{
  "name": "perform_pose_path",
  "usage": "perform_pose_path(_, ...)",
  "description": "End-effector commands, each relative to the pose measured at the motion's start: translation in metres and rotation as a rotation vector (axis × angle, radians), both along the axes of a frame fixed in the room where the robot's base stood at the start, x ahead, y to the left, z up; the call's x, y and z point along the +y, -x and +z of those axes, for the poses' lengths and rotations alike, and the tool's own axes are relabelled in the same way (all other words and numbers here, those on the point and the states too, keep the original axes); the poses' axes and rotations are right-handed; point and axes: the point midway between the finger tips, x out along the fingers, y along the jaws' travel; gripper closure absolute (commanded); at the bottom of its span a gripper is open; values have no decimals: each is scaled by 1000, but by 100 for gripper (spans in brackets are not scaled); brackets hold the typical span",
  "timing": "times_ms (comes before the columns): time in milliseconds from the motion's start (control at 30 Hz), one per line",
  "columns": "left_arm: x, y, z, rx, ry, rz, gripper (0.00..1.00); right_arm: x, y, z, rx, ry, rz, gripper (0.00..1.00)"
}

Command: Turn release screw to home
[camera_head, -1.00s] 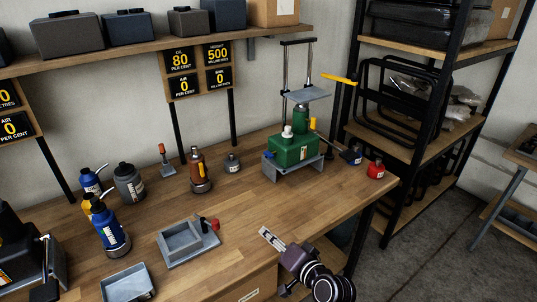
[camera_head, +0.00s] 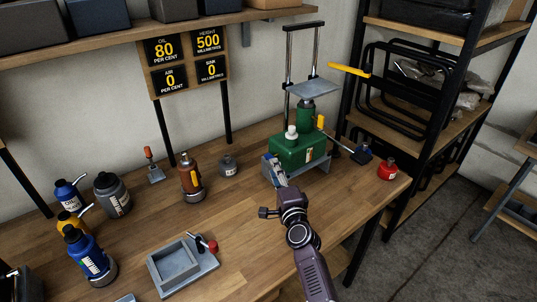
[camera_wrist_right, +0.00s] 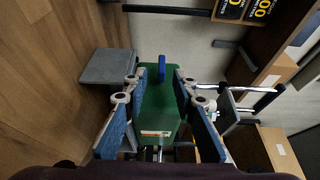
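The green jack unit (camera_head: 306,150) stands on a grey base at the back right of the bench, with a grey plate and upright frame above. My right gripper (camera_head: 273,170) is at its left front side, fingers toward the green body. In the right wrist view, the two blue-padded fingers (camera_wrist_right: 160,82) are spread, with the green body (camera_wrist_right: 158,112) beyond and between them. A small upright blue part (camera_wrist_right: 162,68) shows between the fingertips, apart from both; it may be the release screw, but I cannot tell its turn position. My left gripper is not in view.
Signs (camera_head: 188,61) read oil 80, height 500, and two zeros. A yellow handle (camera_head: 349,70) sticks out by the frame. A red bottle (camera_head: 387,170) stands right of the jack.

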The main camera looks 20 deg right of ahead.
Motion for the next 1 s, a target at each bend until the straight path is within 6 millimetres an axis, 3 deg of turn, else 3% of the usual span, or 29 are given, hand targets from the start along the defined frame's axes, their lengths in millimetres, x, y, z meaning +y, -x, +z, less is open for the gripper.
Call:
perform_pose_path(200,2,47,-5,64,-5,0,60,-1,-31,1,-1,3,2,75)
perform_pose_path(300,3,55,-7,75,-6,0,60,-3,-44,0,-1,3,0,75)
perform_pose_path(433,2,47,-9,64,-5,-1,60,-3,-58,0,-1,3,2,75)
perform_pose_path(667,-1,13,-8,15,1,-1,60,-3,-68,0,0,2,1,75)
perform_pose_path(900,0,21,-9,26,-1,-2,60,-3,-68,0,0,2,1,75)
perform_pose_path(1000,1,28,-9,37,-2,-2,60,-3,-68,0,0,3,1,85)
